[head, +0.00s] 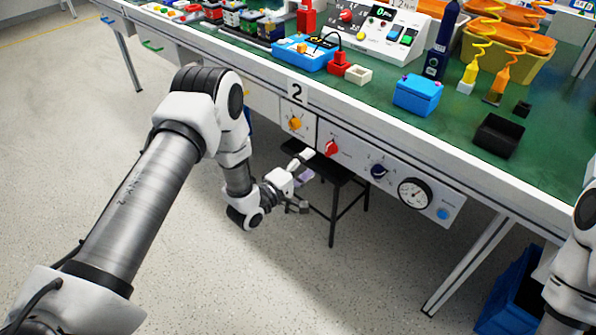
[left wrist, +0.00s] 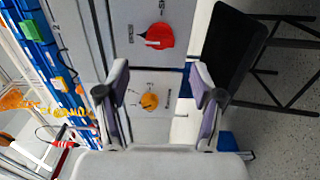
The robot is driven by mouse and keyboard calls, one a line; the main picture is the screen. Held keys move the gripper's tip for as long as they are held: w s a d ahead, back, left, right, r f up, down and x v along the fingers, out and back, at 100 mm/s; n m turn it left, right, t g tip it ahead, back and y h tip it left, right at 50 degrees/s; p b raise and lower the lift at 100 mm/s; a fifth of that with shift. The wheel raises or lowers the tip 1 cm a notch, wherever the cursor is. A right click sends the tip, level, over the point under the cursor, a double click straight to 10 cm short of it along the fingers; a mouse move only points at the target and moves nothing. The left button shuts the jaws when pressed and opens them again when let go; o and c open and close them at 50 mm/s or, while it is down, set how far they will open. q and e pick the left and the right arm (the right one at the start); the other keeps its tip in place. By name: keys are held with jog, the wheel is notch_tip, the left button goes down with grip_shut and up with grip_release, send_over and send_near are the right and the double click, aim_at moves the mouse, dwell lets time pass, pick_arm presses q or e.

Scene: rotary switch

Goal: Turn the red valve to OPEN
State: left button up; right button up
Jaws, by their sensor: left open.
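The red valve (head: 331,148) is a round knob on the front panel under the table edge, between an orange knob and a dark blue knob. In the left wrist view the red valve (left wrist: 162,36) is ahead, above the gap between the fingertips, with a dark mark at its left side. The labels around it are too small to read. My left gripper (head: 303,181) is open and empty in front of the panel, apart from the valve. Its two fingers (left wrist: 160,82) show spread in the left wrist view. My right gripper is out of view.
The orange knob (head: 295,123) is left of the valve and also shows between the fingers (left wrist: 150,101). A black stool (head: 340,172) stands below the panel. A blue bin (head: 512,290) stands at lower right.

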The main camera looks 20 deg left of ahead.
pick_arm(q)
jog(key=v, duration=0.4)
jog(key=shift+s, duration=0.3)
jog(key=shift+f, duration=0.1)
